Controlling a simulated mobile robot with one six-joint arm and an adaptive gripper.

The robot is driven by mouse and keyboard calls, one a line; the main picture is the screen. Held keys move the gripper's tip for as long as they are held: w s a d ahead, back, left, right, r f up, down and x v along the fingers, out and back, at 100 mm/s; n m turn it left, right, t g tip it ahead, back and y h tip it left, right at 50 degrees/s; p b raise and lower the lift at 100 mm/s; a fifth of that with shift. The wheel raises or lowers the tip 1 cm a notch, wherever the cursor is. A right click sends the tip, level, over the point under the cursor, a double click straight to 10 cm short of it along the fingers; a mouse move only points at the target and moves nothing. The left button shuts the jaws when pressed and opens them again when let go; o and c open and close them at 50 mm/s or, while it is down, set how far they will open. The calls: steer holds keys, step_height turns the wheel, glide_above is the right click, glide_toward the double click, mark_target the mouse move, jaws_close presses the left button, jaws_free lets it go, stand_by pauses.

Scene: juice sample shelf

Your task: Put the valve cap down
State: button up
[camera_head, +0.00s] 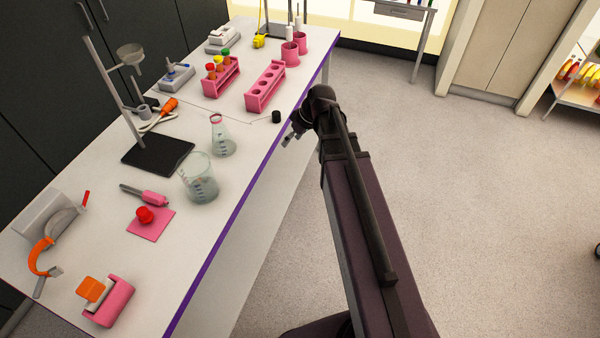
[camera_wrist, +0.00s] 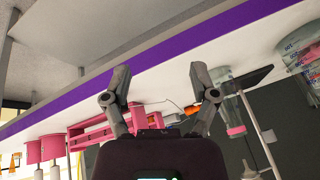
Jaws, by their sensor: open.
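My gripper (camera_head: 291,138) is at the long bench's right edge, fingers toward the bench. In the wrist view my gripper (camera_wrist: 161,80) has its two fingers spread wide apart with nothing between them. A red knob-like piece (camera_head: 145,215) sits on a pink square mat (camera_head: 153,228) nearer the front. I cannot tell for sure which of these two is the valve cap. Neither shows clearly in the wrist view.
The white bench (camera_head: 90,180) has a purple edge. A flask (camera_head: 221,138) and a beaker (camera_head: 199,182) stand left of my gripper. A pink rack (camera_head: 265,88) stands behind it, and a black-based stand (camera_head: 157,155) further left. Open floor lies to the right.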

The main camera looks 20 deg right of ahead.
steer(key=s+a+f+m+g+h, duration=0.1)
steer(key=s+m+h, duration=0.3)
steer(key=s, duration=0.8)
steer(key=shift+s+f+m+g+h, duration=0.4)
steer(key=shift+m+g, duration=0.3)
steer(key=shift+m, duration=0.4)
steer(key=shift+o, duration=0.2)
steer(key=shift+a+f, duration=0.1)
steer(key=shift+o, duration=0.5)
steer(key=shift+w, duration=0.1)
step_height(320, 180, up, 13)
steer(key=n+t+p, duration=0.1)
steer(key=n+p, duration=0.3)
steer(key=p, duration=0.8)
glide_above(276, 113)
steer(key=s, duration=0.1)
steer(key=shift+s+d+f+y, duration=0.2)
steer(key=shift+d+f+y, duration=0.05)
steer(key=shift+d+y, duration=0.05)
steer(key=shift+f, duration=0.15)
steer(key=f+b, duration=0.5)
steer(key=w+f+b, duration=0.1)
steer(key=f+b, duration=0.2)
steer(key=shift+a+f, duration=0.15)
